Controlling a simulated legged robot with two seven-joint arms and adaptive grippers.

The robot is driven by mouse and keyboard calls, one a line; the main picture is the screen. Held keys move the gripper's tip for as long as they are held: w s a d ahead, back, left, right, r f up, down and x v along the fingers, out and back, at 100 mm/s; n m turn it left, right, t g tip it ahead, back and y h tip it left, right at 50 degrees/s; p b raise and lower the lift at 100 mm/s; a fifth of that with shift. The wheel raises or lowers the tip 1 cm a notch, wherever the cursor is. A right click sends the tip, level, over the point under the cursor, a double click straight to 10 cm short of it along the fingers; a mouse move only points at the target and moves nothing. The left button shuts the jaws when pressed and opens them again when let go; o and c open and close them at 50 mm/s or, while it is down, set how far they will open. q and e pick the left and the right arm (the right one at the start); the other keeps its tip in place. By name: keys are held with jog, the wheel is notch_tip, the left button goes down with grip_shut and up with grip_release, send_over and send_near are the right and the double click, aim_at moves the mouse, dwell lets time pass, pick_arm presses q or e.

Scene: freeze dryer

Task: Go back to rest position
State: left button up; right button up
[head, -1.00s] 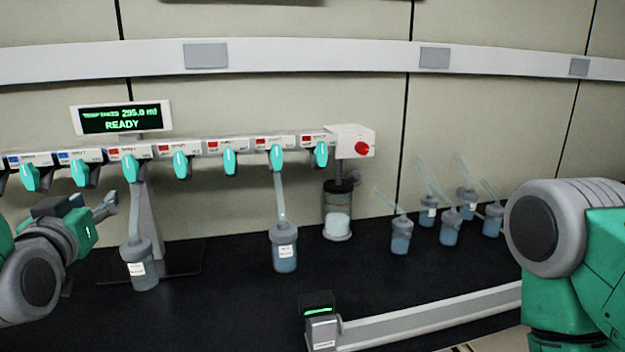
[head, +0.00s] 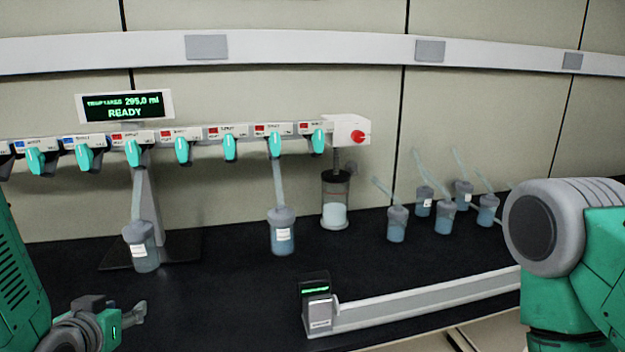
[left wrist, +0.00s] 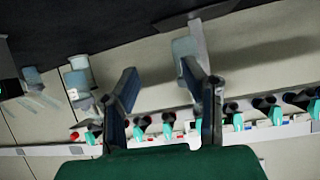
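My left gripper (head: 138,314) is low at the bottom left of the head view, in front of the left hanging jar and apart from it. In the left wrist view its two fingers (left wrist: 158,78) stand apart with nothing held between them. My right arm shows at the right edge of the head view, but its gripper is outside the picture. The freeze dryer's manifold (head: 205,136) has a row of teal valves. A left jar (head: 141,253) and a right jar (head: 283,238) hang below it, their tubes reaching up to valves.
A display (head: 125,106) reads READY. Several jars with tubes (head: 397,224) stand at the back right of the dark bench (head: 220,295). A clear cylinder (head: 334,210) stands under the manifold's right end. A small device (head: 317,308) with a grey rail lies at the front.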

pick_arm(q)
jog(key=s+d+f+g+h+b, duration=0.1)
jog(key=s+f+g, duration=0.3)
jog(key=f, duration=0.5)
jog(key=s+d+f+g+b, duration=0.1)
jog(key=s+f, duration=0.5)
jog(key=f, duration=0.3)
jog(key=s+d+f+g+b, duration=0.1)
jog(key=s+f+g, duration=0.2)
jog(key=s+f, duration=0.3)
jog(key=s+d+f+m+g+b, duration=0.1)
jog(key=s+f+g, duration=0.2)
jog(key=s+f, duration=0.4)
jog(key=s, duration=0.5)
jog(key=shift+s+f+m+g+h+b, duration=0.15)
jog(key=shift+f+m+g+h+b, duration=0.15)
jog(key=shift+g+h+b, duration=0.1)
